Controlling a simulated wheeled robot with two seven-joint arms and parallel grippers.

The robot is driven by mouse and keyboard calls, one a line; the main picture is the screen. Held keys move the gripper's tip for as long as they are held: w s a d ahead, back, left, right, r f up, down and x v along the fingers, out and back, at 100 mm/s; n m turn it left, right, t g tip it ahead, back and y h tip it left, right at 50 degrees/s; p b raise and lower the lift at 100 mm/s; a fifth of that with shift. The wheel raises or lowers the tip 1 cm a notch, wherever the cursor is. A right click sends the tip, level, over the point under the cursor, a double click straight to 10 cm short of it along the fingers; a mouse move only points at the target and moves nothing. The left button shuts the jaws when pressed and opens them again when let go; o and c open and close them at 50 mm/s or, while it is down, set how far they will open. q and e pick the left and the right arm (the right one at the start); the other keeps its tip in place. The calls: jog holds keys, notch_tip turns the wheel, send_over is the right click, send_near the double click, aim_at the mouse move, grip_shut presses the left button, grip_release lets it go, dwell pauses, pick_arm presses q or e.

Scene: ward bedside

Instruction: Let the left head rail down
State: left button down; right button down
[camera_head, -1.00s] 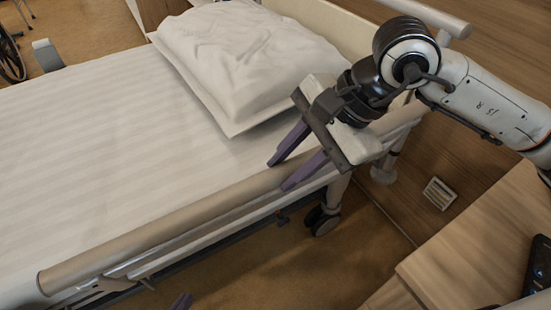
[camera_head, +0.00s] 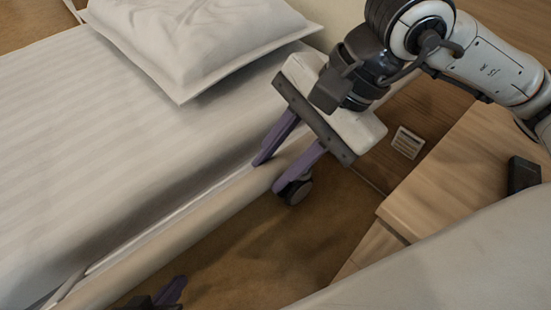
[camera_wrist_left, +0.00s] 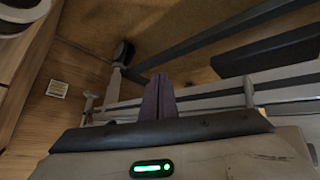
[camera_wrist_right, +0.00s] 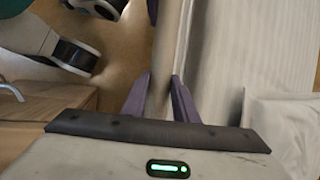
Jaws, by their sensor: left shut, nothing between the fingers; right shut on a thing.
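The left head rail's beige top tube (camera_head: 190,225) runs along the near side of the bed, beside the mattress edge. My right gripper (camera_head: 282,165) has its purple fingers on either side of the tube near the pillow end. The right wrist view shows the rail tube (camera_wrist_right: 163,90) between the fingers (camera_wrist_right: 160,98), which are shut on it. My left gripper (camera_head: 172,290) is low at the bottom edge, beside the outer side of the rail. In the left wrist view its fingers (camera_wrist_left: 158,98) are together and empty, with pale horizontal bars close behind. No rail latch is clearly visible.
The bed (camera_head: 120,125) carries a white pillow (camera_head: 195,40) at its head. A caster (camera_head: 294,191) stands beneath the head end. A wooden bedside cabinet (camera_head: 450,170) with a dark device (camera_head: 524,175) is at the right. Bare floor (camera_head: 300,245) lies between bed and cabinet.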

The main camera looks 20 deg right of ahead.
jog(key=c, duration=1.4)
grip_release()
jog(key=shift+r, duration=0.1)
jog(key=shift+d+r, duration=0.2)
jog(key=shift+r, duration=0.1)
pick_arm(q)
jog(key=shift+s+a+r+n+t+p, duration=0.2)
jog(key=shift+a+r+n+t+p, duration=0.35)
jog(key=shift+p, duration=0.8)
pick_arm(e)
jog(key=v, duration=0.9)
jog(key=shift+s, duration=0.15)
pick_arm(q)
jog(key=shift+a+r, duration=0.2)
pick_arm(e)
jog(key=shift+d+r, duration=0.1)
jog(key=shift+r, duration=0.05)
jog(key=shift+c, duration=0.6)
